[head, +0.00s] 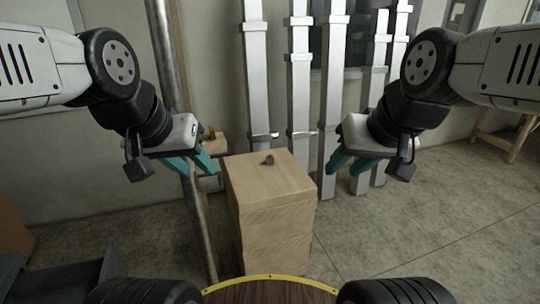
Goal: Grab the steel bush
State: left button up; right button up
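A small dark grey bush (267,159) sits on top of a light wooden block (272,213), near the middle of its upper face. My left gripper (198,172) has teal fingers spread apart and empty, to the left of the block. My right gripper (342,172) also has teal fingers spread apart and empty, to the right of the block. Both are apart from the bush. The bush is small in view and its fine shape is hard to tell.
Several aluminium profiles (300,85) stand upright behind the block. A round metal pole (164,50) rises at the left. A smaller wooden stand (214,146) with a small orange-brown object is behind my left gripper. A wooden trestle (497,141) is at far right. Floor right of the block is clear.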

aim_at(269, 158)
jog(key=i+l, duration=0.25)
jog(key=i, duration=0.2)
jog(key=i+l, duration=0.25)
jog(key=i, duration=0.2)
jog(key=i+l, duration=0.25)
jog(key=i, duration=0.15)
jog(key=i+u, duration=0.1)
jog(key=u, duration=0.3)
jog(key=i+l+u, duration=0.1)
jog(key=u, duration=0.25)
jog(key=i+l+u, duration=0.1)
jog(key=u, duration=0.3)
jog(key=l, duration=0.1)
